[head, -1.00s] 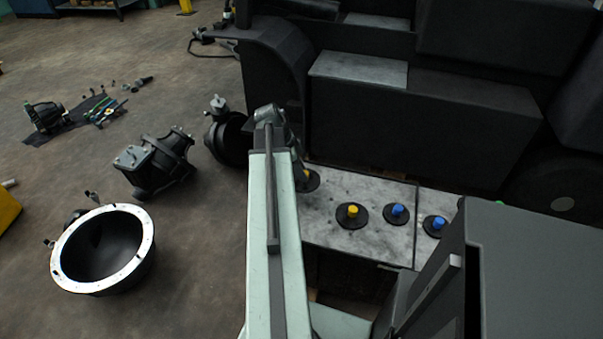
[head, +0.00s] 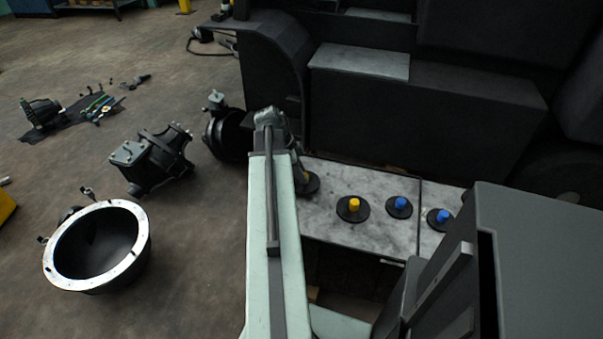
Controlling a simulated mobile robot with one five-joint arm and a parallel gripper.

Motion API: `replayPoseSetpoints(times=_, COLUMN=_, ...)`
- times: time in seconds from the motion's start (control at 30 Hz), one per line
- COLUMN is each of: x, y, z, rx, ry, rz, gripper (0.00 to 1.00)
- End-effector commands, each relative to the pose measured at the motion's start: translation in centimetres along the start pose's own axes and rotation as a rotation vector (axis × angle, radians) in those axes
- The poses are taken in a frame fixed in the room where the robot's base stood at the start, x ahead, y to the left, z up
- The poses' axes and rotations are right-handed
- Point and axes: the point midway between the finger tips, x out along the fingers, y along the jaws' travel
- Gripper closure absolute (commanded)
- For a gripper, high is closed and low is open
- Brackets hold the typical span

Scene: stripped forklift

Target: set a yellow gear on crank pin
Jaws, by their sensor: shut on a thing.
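A yellow-hubbed dark gear (head: 353,209) lies flat on the grey marbled top (head: 345,183). To its left is a second dark gear (head: 312,185), partly behind my arm; its hub is covered. My gripper (head: 304,178) points down over this second gear and is shut on it, though the fingers are small, dark and partly hidden. The gear looks low, at or just above the top; I cannot tell which. I cannot make out the crank pin.
Two blue-hubbed gears (head: 399,206) (head: 439,218) lie to the right. The dark forklift body (head: 430,115) stands behind the top. On the floor at left are a round dark housing (head: 70,273), a gearbox-like part (head: 152,160) and tools on a dark mat.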

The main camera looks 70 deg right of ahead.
Motion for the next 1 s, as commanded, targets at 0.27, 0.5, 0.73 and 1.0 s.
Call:
replayPoseSetpoints(times=0.27, x=0.4, y=0.0, z=0.2, rx=0.0, ry=0.001, rz=0.0, gripper=1.0)
replayPoseSetpoints(times=0.5, x=1.1, y=0.0, z=0.5, rx=-0.001, ry=0.001, rz=0.0, gripper=1.0)
replayPoseSetpoints(times=0.73, x=1.6, y=0.0, z=0.7, rx=-0.001, ry=0.001, rz=0.0, gripper=1.0)
replayPoseSetpoints(times=1.0, x=1.6, y=0.0, z=0.7, rx=-0.001, ry=0.001, rz=0.0, gripper=0.47)
